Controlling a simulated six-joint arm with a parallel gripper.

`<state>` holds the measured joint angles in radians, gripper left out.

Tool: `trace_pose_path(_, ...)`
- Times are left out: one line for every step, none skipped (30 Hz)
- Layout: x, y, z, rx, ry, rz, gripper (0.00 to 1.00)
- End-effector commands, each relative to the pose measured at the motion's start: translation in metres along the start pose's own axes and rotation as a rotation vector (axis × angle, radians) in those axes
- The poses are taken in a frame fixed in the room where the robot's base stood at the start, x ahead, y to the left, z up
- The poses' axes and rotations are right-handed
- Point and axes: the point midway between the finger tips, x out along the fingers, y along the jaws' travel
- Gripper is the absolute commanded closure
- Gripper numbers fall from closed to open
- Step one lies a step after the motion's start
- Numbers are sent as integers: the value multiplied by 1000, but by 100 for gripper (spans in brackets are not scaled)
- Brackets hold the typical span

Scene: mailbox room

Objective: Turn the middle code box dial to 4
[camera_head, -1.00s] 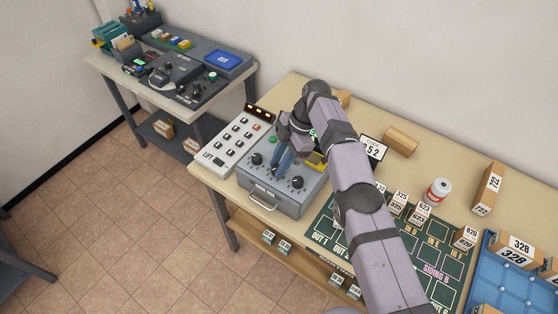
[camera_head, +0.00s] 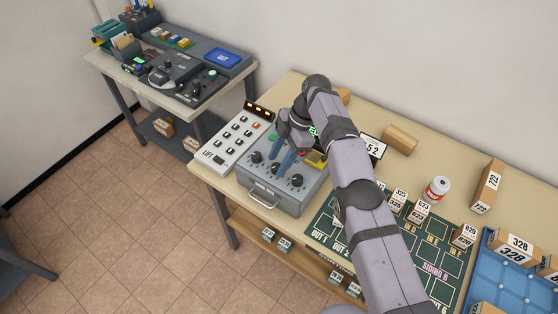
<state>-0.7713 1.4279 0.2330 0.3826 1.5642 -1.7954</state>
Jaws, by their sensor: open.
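The grey code box (camera_head: 275,199) stands on the front left of the near table, with a row of dark dials on its top. The left dial (camera_head: 257,157), the middle dial (camera_head: 276,169) and the right dial (camera_head: 297,180) are all visible. The dial markings are too small to read.
A white keypad panel marked LIFT (camera_head: 230,143) stands left of the box. A card reading 52 (camera_head: 373,147), a brown block (camera_head: 400,141) and a dark green sorting board (camera_head: 445,256) with numbered blocks lie to the right. A blue tray (camera_head: 515,283) is at far right.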

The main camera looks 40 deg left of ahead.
Motion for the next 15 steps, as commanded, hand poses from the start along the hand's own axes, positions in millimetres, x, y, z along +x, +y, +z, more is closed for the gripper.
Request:
trace_pose_path(-7, 0, -3, -1, -1, 2, 56)
trace_pose_path(-10, 0, -4, -1, 0, 2, 56)
trace_pose_path(-15, 0, -6, -1, 0, 2, 56)
trace_pose_path(-19, 0, -8, 0, 0, 1, 56)
trace_pose_path(-23, 0, -10, 0, 0, 0, 56)
trace_pose_path(-28, 0, -11, 0, 0, 0, 56)
trace_pose_path(-31, 0, -13, 0, 0, 0, 56)
trace_pose_path(-35, 0, -14, 0, 0, 0, 56)
trace_pose_path(-40, 0, -16, 0, 0, 1, 56)
trace_pose_path(-44, 0, -18, 0, 0, 1, 56)
trace_pose_path(-47, 0, -19, 0, 0, 0, 56)
trace_pose_path(-51, 0, -21, 0, 0, 0, 56)
trace_pose_path(-54, 0, -22, 0, 0, 0, 56)
trace_pose_path(-57, 0, -23, 0, 0, 0, 56)
trace_pose_path(-61, 0, -25, 0, -1, 1, 56)
